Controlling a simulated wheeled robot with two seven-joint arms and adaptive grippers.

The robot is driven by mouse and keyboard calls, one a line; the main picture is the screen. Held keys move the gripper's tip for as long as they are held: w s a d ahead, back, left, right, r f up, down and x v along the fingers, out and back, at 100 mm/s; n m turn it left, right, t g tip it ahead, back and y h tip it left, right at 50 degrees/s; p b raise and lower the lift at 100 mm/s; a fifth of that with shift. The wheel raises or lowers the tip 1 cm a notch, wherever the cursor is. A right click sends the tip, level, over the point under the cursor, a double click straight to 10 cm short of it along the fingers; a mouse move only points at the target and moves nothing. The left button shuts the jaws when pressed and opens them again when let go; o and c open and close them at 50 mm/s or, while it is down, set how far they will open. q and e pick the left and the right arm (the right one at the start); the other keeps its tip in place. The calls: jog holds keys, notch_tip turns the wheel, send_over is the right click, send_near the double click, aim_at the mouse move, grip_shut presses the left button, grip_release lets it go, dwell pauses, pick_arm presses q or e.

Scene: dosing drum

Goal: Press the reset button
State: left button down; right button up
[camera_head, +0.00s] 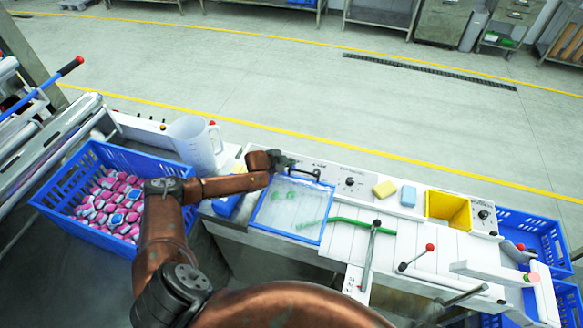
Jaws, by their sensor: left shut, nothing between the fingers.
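My left arm reaches in from the lower left over the bench. My left gripper (317,174) is shut and empty, and its tips are at the pale control panel (378,187) along the back of the bench, just left of a black knob (350,182). I cannot tell whether the tips touch the panel. I cannot pick out the reset button for sure; the panel's small markings are too small to read, and the gripper covers part of it. My right gripper is out of view.
A blue-rimmed tray (323,233) lies below the gripper. A blue crate of pink packets (62,161) and a clear jug (190,145) stand left.

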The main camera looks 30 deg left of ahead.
pick_arm(q)
jog(key=shift+s+d+f, duration=0.2)
jog(key=shift+s+f, duration=0.1)
jog(key=shift+f, duration=0.25)
jog(key=shift+s+d+f, duration=0.15)
jog(key=shift+s+f, duration=0.1)
jog(key=shift+f, duration=0.3)
jog(key=shift+p, duration=0.4)
jog(key=shift+r, duration=0.1)
jog(key=shift+r+p, duration=0.2)
jog(key=shift+p, duration=0.1)
jog(key=r+p, duration=0.4)
jog(key=r, duration=0.1)
jog(key=shift+w+a, duration=0.2)
jog(key=shift+w, duration=0.15)
jog(key=shift+r, duration=0.1)
